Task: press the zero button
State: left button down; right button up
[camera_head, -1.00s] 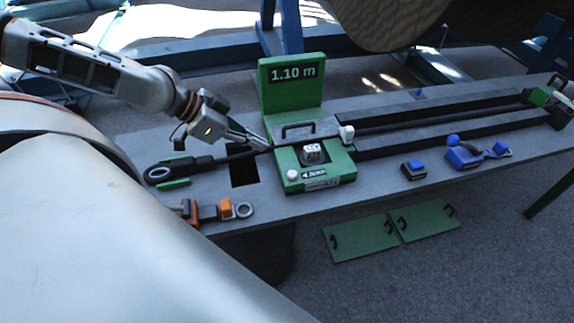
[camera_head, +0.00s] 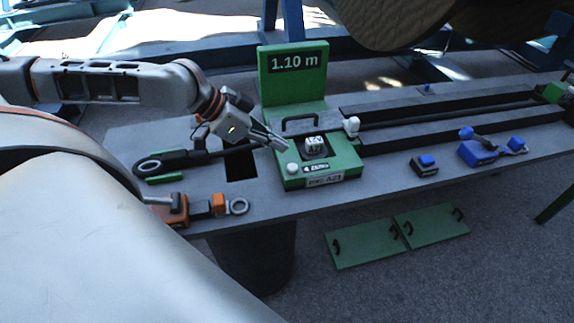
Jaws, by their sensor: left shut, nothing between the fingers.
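The green measuring unit (camera_head: 346,169) sits on the grey bench. A round white button (camera_head: 292,168) is on its near left corner, beside a dark label that seems to read ZERO. A display panel (camera_head: 298,62) behind it reads 1.10 m. My left gripper (camera_head: 286,147) is shut and empty. Its tips are just behind and above the white button, near the unit's left edge, and appear apart from the button. My right gripper is not in view.
An orange clamp tool (camera_head: 215,206) lies at the front left. A grey cover with a black handle (camera_head: 300,124) is close to the gripper. Blue devices (camera_head: 478,152) stand to the right.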

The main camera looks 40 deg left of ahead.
aim_at(296, 165)
pick_arm(q)
jog(key=b+x, duration=0.3)
jog(key=b, duration=0.1)
jog(key=shift+a+f, duration=0.1)
jog(key=shift+f, duration=1.8)
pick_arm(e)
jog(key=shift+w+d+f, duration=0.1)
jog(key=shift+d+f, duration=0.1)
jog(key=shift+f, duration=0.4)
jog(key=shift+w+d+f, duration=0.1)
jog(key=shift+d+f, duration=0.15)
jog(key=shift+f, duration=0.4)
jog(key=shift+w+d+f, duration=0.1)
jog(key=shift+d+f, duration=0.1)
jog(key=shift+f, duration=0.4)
pick_arm(q)
jog(key=shift+s, duration=0.1)
